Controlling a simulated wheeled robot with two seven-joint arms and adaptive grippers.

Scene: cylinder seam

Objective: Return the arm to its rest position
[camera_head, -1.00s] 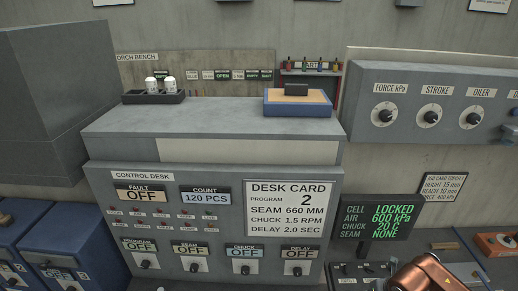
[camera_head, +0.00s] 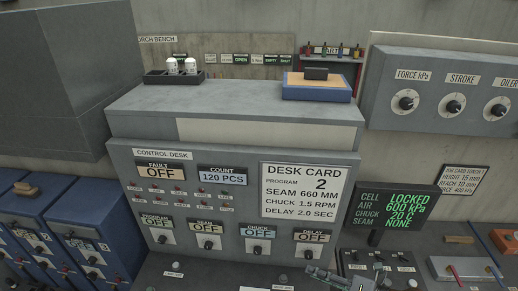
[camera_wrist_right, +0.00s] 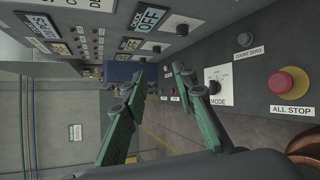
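My right gripper (camera_head: 335,276) shows only in part at the bottom edge of the head view, in front of the control desk's lower right. In the right wrist view both fingers of the gripper (camera_wrist_right: 160,72) with green pads stand apart, with nothing between them. The fingers are beside a dark panel with a MODE knob (camera_wrist_right: 214,87) and a red ALL STOP button (camera_wrist_right: 288,82); I see no clear contact. My left gripper is not in view.
The control desk (camera_head: 125,165) fills the middle, with a desk card (camera_head: 304,190) on it. A status screen (camera_head: 395,212) reads LOCKED at right. Blue cabinets (camera_head: 75,225) stand at left. A blue tray (camera_head: 318,96) and a dark rack (camera_head: 172,77) sit on the desk top.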

